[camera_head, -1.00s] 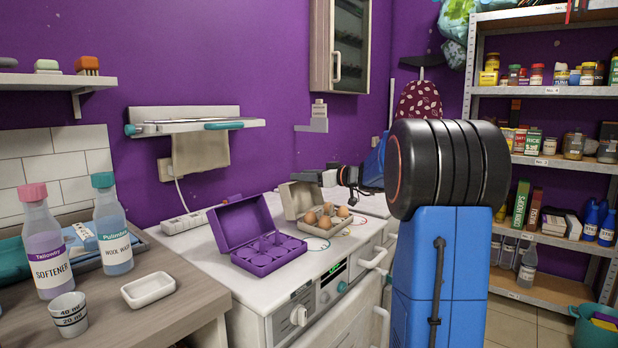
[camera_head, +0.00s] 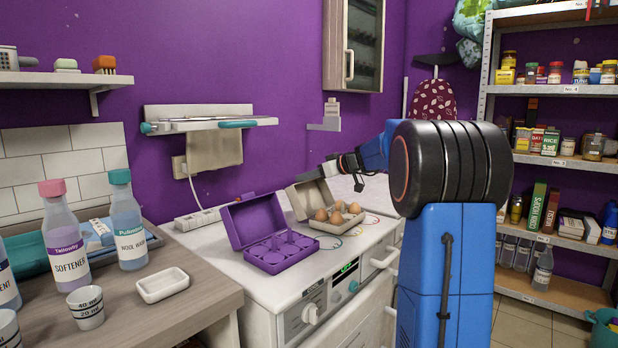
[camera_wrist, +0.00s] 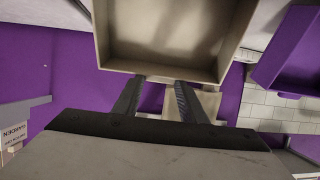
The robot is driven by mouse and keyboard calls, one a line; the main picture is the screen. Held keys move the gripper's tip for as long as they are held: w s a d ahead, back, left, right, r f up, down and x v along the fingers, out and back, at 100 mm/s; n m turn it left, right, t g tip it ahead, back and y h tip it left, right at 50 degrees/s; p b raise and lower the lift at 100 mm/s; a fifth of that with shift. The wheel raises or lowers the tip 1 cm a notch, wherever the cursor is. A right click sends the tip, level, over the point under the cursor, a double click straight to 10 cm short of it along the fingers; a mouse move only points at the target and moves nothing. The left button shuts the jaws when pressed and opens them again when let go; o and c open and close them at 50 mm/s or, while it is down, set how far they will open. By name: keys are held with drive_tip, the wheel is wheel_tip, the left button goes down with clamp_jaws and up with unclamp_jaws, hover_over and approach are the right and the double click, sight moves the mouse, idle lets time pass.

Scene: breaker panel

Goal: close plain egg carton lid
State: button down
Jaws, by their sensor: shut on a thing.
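The plain egg carton (camera_head: 328,229) is beige and stands open on the white appliance top, with several brown eggs in its base. Its lid (camera_head: 307,200) is raised at the back and tilted. My gripper (camera_head: 332,169) is at the upper right edge of the lid in the head view. In the wrist view my gripper (camera_wrist: 157,84) has its two dark fingers at the near edge of the lid (camera_wrist: 170,48), shut on it. The fingertips are partly hidden by the lid, and the eggs are out of sight there.
An open purple egg carton (camera_head: 272,252) stands close to the left of the plain one. A power strip (camera_head: 198,219) lies behind it by the wall. A wooden counter with bottles and a white dish (camera_head: 163,286) is at the left. Shelves stand at the right.

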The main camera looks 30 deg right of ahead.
drive_tip(key=c, duration=1.1)
unclamp_jaws()
drive_tip(key=shift+s, duration=0.1)
drive_tip(key=v, duration=1.7)
drive_tip(key=shift+s+d+r, duration=0.1)
drive_tip(key=shift+s, duration=0.1)
